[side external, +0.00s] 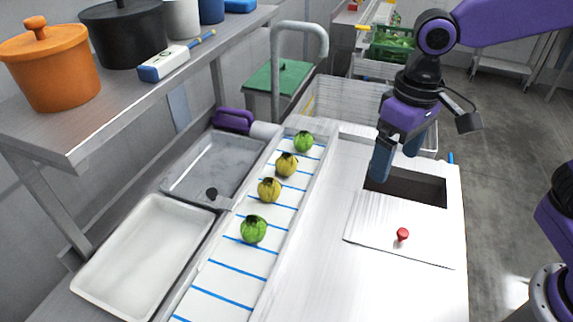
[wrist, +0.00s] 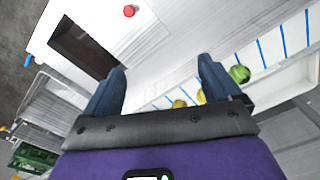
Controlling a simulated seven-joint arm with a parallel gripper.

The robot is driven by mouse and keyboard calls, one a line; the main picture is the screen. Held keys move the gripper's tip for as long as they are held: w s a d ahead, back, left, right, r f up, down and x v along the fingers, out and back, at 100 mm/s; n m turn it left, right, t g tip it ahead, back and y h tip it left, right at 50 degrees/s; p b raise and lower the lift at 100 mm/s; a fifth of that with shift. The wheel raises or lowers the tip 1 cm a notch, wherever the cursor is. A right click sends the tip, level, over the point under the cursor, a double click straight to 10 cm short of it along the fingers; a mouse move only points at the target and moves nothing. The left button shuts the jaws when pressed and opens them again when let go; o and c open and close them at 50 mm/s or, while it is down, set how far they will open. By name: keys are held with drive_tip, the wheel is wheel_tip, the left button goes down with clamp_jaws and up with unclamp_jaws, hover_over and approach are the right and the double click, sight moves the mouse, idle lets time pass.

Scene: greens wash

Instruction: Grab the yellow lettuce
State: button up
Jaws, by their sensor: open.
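Two yellow lettuces, one nearer the sink's far end (side external: 287,164) and one just in front of it (side external: 269,190), sit in a row on a white strip with blue lines. A green lettuce stands at each end of the row, the far one (side external: 304,141) and the near one (side external: 253,229). My gripper (side external: 394,166) is open and empty, above the counter by the dark opening, to the right of the lettuces. In the wrist view, one green lettuce (wrist: 239,74) and two yellow ones (wrist: 201,97) (wrist: 179,104) show around the right finger, which partly hides them.
A dark rectangular opening (side external: 420,190) lies in the counter, beside a panel with a red knob (side external: 403,234). A grey sink basin (side external: 205,175) and a white tray (side external: 140,262) lie left of the strip. A tall faucet (side external: 300,27) rises behind. The counter's middle is clear.

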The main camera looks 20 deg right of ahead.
drive_tip(key=w+a+r+m, duration=0.1)
drive_tip(key=w+a+m, duration=0.65)
drive_tip(key=w, duration=0.55)
drive_tip(key=m, duration=0.9)
hover_over(286, 155)
drive_tip(key=f, duration=0.1)
wheel_tip(286, 155, down, 18)
drive_tip(key=shift+d+r, duration=0.15)
drive_tip(key=shift+r, duration=0.05)
drive_tip(key=c, duration=1.1)
